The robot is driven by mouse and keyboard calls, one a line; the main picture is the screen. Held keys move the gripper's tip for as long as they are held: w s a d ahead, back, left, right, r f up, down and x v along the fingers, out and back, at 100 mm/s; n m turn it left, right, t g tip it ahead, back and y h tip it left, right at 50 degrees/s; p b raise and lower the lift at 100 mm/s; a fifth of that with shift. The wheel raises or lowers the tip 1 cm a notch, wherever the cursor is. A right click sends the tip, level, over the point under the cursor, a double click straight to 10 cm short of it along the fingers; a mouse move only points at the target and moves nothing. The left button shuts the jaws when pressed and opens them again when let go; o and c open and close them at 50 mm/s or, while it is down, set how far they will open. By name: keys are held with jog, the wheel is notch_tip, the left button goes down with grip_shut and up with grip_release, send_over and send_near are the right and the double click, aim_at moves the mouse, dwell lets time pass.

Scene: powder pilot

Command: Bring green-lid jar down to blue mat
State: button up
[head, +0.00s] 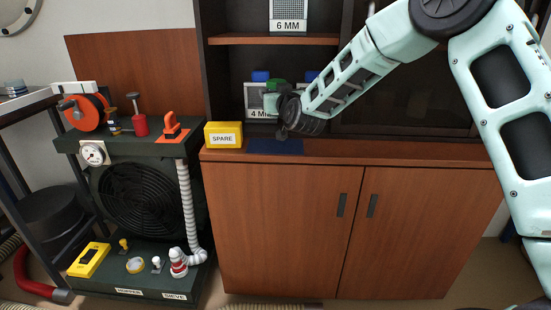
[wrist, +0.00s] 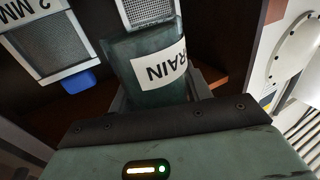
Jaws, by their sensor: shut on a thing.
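My gripper (head: 276,106) is in front of the dark cabinet's lower shelf opening, above the blue mat (head: 275,147) in the picture. It is shut on the green-lid jar, whose green top (head: 277,86) shows just over the gripper in the head view. The blue mat lies flat on the wooden counter and looks bare.
A yellow SPARE box (head: 223,135) stands left of the mat. A "4 MM" screen panel (head: 254,99) and blue-topped items (head: 261,76) are behind my gripper. A "6 MM" panel (head: 288,12) is on the shelf above. The counter right of the mat (head: 400,153) is clear.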

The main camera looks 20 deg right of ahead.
notch_tip(320, 180, down, 10)
jog(key=shift+a+r+b, duration=0.1)
jog(key=shift+a+b, duration=0.05)
jog(key=shift+b, duration=0.4)
jog(key=shift+f, duration=0.2)
jog(key=o, duration=1.1)
jog(key=shift+r, duration=0.15)
